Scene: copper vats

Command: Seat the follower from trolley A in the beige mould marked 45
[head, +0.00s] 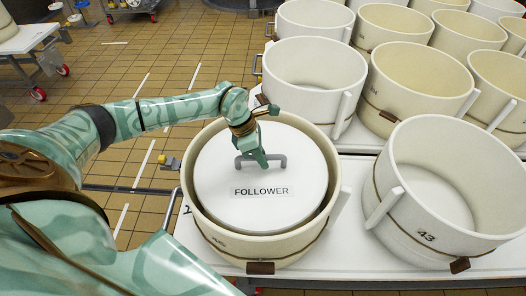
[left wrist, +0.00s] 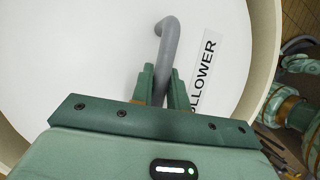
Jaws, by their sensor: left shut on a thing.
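The follower is a white disc (head: 225,170) labelled FOLLOWER with a grey bar handle (head: 277,161). It lies level within the rim of a beige mould (head: 205,232), with a narrow dark gap along its right side. How deep it sits, and whether it rests on anything, I cannot tell. The mould's number is small and hard to read, perhaps 45. My left gripper (head: 262,161) is shut on the handle. The left wrist view shows its fingers (left wrist: 164,88) on either side of the grey handle (left wrist: 166,50), above the white disc (left wrist: 80,60). My right gripper is not in view.
A white mould marked 43 (head: 445,180) stands close at the right. Several more white and beige moulds crowd behind, including a white one (head: 315,80). All stand on white tabletops (head: 345,240). Tiled floor (head: 125,85) is open at left, with a trolley (head: 25,40) at the far left.

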